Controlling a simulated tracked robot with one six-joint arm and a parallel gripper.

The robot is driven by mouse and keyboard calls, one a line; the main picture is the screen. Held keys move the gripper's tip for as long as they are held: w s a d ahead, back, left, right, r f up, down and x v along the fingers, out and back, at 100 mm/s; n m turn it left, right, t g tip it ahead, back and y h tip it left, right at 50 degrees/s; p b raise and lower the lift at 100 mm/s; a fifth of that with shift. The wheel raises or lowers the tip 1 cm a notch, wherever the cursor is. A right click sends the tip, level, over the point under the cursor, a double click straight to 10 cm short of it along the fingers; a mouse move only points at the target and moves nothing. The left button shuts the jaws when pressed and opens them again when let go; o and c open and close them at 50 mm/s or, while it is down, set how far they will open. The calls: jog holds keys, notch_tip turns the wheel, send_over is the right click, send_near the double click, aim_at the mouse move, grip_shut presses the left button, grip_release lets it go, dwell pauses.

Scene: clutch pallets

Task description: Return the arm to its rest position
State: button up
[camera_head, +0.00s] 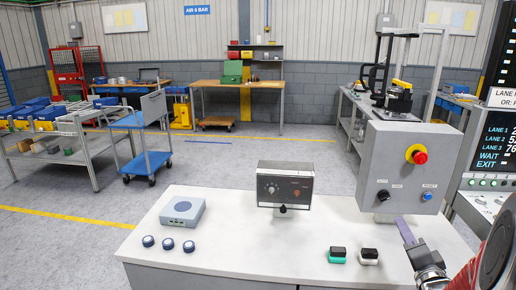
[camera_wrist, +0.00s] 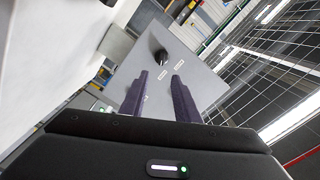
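My gripper (camera_head: 403,226) is at the right of the head view, over the right end of the white table and just in front of the grey control box (camera_head: 392,172). In the wrist view its two dark purple fingers are apart with nothing between them, so my gripper (camera_wrist: 159,76) is open. The box carries a red emergency button (camera_head: 418,155) on a yellow ring, a black knob (camera_head: 383,195) and a blue button (camera_head: 427,195). The grey box face (camera_wrist: 205,85) and one black knob (camera_wrist: 160,56) lie beyond the fingers in the wrist view. Whether the fingers touch the box cannot be told.
The white table (camera_head: 235,240) holds a grey-blue box (camera_head: 182,212), a dial unit (camera_head: 285,185), several round dark knobs (camera_head: 168,243), a green-based switch (camera_head: 337,255) and a white-based switch (camera_head: 368,257). A screen panel (camera_head: 493,140) stands at right. The table's middle front is clear.

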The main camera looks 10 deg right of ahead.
jog(key=s+d+f+n+g+h, duration=0.1)
jog(key=s+d+f+g, duration=0.15)
jog(key=f, duration=0.25)
jog(key=s+d+f+n+g+h, duration=0.1)
jog(key=s+f+g, duration=0.1)
jog(key=f+g, duration=0.25)
jog(key=s+a+f+n+g+y, duration=0.1)
jog(key=s+a+f+n+g, duration=0.15)
jog(key=s, duration=0.25)
jog(key=s+a+r+n+y, duration=0.2)
jog(key=s+a+r+n, duration=0.1)
jog(key=a, duration=0.8)
jog(key=s+a+r+n+g+y, duration=0.1)
jog(key=s+a+r+n, duration=0.2)
jog(key=a+r, duration=0.3)
jog(key=s+a+r+n+g+y, duration=0.1)
jog(key=s+a+r+n, duration=0.3)
jog(key=a, duration=1.2)
jog(key=shift+r+y, duration=0.3)
jog(key=shift+y, duration=0.5)
